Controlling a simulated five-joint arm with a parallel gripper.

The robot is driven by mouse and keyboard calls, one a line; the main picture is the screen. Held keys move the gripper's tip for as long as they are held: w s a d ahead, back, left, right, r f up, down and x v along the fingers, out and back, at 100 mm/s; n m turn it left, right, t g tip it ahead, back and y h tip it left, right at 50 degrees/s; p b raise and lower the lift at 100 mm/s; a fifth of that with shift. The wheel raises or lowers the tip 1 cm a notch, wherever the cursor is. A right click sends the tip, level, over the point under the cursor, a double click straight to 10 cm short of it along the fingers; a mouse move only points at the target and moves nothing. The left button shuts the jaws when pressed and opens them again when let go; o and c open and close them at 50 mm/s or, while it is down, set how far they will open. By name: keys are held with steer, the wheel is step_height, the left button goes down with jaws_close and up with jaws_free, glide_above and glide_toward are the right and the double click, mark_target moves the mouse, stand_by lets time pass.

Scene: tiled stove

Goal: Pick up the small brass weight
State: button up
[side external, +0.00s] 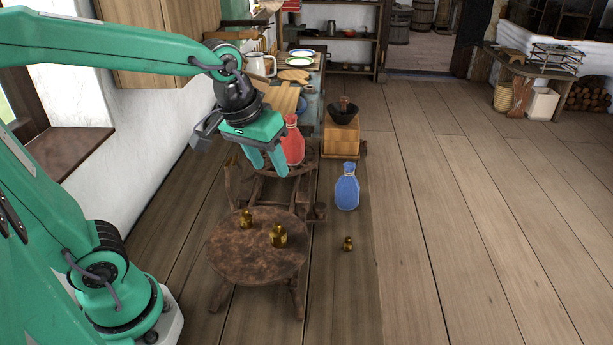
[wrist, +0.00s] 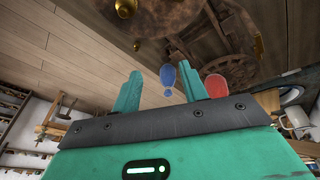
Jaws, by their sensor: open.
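A small brass weight (side external: 348,243) stands on the floor to the right of the round stool. Two larger brass weights, one toward the back (side external: 246,219) and one nearer the front (side external: 278,236), stand on the stool top (side external: 235,262). The wrist view shows a small brass weight (wrist: 137,45) beyond the left finger, with other brass pieces near the top and right. My gripper (side external: 268,165) is open and empty, fingers pointing down, above and behind the stool. Both fingers also show in the wrist view (wrist: 160,80). It is well apart from all the weights.
A blue bag (side external: 347,189) stands on the floor behind the small weight. A red bag (side external: 292,146) is just behind my fingers. A wooden grinder (side external: 341,138) with a dark bowl stands farther back. The floor to the right is clear.

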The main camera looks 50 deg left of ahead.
steer(key=w+d+f+n+g, duration=0.25)
steer(key=w+d+f, duration=0.2)
steer(key=w, duration=0.35)
steer(key=n+g, duration=0.1)
steer(key=n, duration=0.2)
glide_above(348, 238)
step_height(348, 238, down, 10)
steer(key=shift+s+f, duration=0.1)
steer(key=shift+f, duration=0.05)
steer(key=shift+w+d+f+n, duration=0.15)
steer(key=shift+w+f+n, duration=0.1)
steer(key=shift+f, duration=0.3)
steer(key=shift+s+a+f, duration=0.1)
steer(key=shift+f, duration=1.85)
steer(key=shift+a+f, duration=0.1)
steer(key=shift+f, duration=1.8)
jaws_close()
